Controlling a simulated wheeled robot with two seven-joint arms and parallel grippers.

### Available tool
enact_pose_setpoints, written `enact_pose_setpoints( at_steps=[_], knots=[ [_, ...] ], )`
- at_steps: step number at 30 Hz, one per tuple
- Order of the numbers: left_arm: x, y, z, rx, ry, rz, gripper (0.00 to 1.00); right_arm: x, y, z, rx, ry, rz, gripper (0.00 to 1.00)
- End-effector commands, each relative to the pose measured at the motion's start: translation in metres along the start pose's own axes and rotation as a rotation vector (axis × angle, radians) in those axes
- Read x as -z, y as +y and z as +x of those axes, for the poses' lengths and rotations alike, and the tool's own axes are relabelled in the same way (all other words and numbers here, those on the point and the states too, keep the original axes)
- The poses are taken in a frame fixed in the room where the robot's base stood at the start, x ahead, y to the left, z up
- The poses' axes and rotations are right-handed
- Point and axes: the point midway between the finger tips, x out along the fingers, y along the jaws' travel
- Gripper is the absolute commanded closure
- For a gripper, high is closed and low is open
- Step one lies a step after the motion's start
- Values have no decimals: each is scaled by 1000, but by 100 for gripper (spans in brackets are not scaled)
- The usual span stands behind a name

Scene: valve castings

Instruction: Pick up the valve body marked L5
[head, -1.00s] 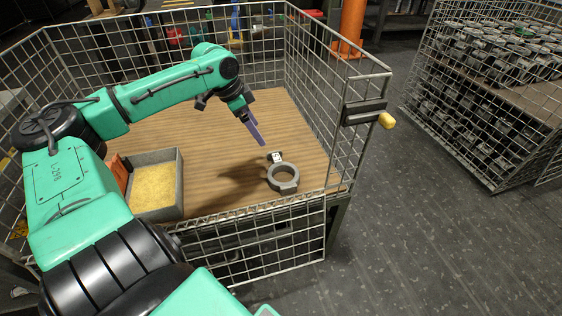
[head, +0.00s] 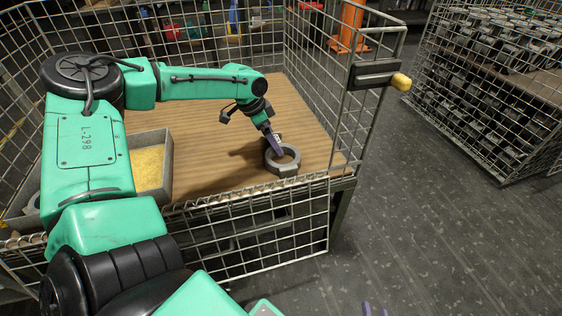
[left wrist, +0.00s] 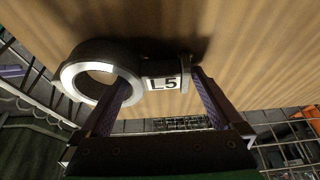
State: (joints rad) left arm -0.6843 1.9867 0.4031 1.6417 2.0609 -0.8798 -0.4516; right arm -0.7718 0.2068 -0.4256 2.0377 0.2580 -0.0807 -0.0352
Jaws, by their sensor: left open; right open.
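The valve body (head: 288,168) is a grey metal ring with a short neck, on the wooden floor of the mesh cage near its front right corner. In the left wrist view the valve body (left wrist: 73,80) has a white label marked L5 (left wrist: 163,83) on its neck. My left gripper (head: 276,145) is open and low at the neck, partly hiding it. In the left wrist view the left gripper (left wrist: 163,98) has one finger over the ring's opening and the other past the neck's end. I cannot tell contact. My right gripper (head: 375,310) shows only purple fingertips at the bottom edge, open.
A grey tray of yellow grains (head: 165,165) stands at the left in the cage. Mesh walls (head: 310,60) surround the wooden floor. The cage's latch has a yellow knob (head: 401,81). Another mesh cage (head: 490,110) full of castings stands at right. Wooden floor behind the valve body is clear.

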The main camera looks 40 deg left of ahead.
Motion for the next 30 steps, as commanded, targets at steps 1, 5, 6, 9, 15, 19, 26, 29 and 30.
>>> enact_pose_setpoints(
  at_steps=[1, 5, 6, 9, 15, 19, 26, 29, 30],
  knots=[
    [0, 0, 7, 1, 0, 1, 0, -4, 2, 2, 0, 5, 2, 50],
    [1, 0, 5, 1, 3, 0, 0, -2, 1, 1, 0, 7, 2, 50],
    [1, 0, 5, 1, 3, 0, 0, -2, 1, 1, 0, 7, 2, 50],
    [1, 0, 5, 1, 2, 0, 23, -2, 1, 1, 0, 6, 2, 50],
    [1, 0, 5, 1, 2, 0, 99, -2, 1, 1, 0, 6, 2, 50],
    [4, -1, 3, 4, 8, 1, 100, -2, 0, 1, 0, 6, 2, 50],
    [5, -1, -1, 3, 7, 0, 100, 0, 0, 0, 0, 5, 2, 50],
    [9, -1, -9, 4, 9, 1, 100, 3, -2, -1, 0, 0, 1, 50],
    [11, -1, -14, 5, 10, 1, 100, 5, -3, -2, 0, -2, 0, 50]
  ],
)
